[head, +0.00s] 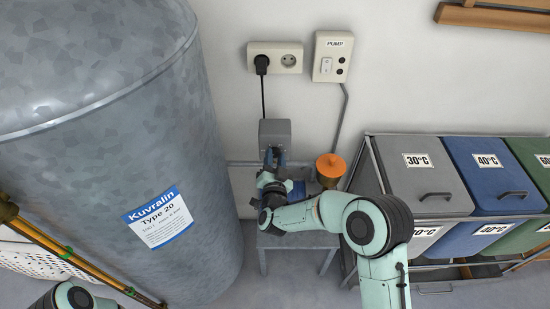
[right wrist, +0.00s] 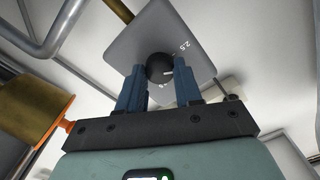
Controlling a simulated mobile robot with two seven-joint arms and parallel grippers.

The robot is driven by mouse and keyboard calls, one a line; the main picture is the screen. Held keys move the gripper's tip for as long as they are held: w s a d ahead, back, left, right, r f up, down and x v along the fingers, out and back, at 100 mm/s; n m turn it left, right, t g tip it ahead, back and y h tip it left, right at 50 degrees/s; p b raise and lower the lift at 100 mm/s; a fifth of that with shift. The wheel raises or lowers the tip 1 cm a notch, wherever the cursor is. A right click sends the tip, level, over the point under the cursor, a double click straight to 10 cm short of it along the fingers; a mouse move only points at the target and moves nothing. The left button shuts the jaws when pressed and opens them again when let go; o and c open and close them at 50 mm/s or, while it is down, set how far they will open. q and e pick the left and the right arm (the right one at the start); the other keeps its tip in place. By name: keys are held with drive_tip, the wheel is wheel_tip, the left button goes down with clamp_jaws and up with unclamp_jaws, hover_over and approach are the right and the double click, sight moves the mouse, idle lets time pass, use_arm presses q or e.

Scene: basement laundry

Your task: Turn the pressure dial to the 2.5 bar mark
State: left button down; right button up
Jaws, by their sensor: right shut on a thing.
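The pressure dial (right wrist: 158,69) is a dark round knob with a pale pointer line, on the face of a grey box (right wrist: 190,25). A "2.5" mark shows on the face to the upper right of the knob in the right wrist view. In the head view the grey box (head: 275,130) is below the socket, and the dial is hidden. My right gripper (right wrist: 158,85) is shut on the dial, one blue finger on each side of it; it also shows in the head view (head: 274,155). My left gripper is out of view; only part of my left arm shows at the bottom left.
A large galvanised tank (head: 130,150) stands close on the left. An orange-topped fitting (head: 330,166) is just right of my right gripper. Laundry bins (head: 425,175) fill the right side. A socket (head: 275,57) and pump switch (head: 333,57) are above.

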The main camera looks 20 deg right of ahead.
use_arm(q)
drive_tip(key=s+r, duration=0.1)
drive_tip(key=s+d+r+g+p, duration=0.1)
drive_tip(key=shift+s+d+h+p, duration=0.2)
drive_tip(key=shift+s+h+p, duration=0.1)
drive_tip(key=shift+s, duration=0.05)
use_arm(e)
drive_tip(key=n, duration=0.6)
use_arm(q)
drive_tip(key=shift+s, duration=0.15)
use_arm(e)
drive_tip(key=o, duration=1)
drive_tip(key=shift+o, duration=0.2)
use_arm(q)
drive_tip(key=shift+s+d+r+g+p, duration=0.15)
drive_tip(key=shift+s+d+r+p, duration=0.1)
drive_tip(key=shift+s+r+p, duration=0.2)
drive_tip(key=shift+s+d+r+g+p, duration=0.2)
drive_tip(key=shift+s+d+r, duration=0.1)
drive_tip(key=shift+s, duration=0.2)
use_arm(e)
drive_tip(key=v, duration=1.3)
drive_tip(key=shift+s, duration=0.2)
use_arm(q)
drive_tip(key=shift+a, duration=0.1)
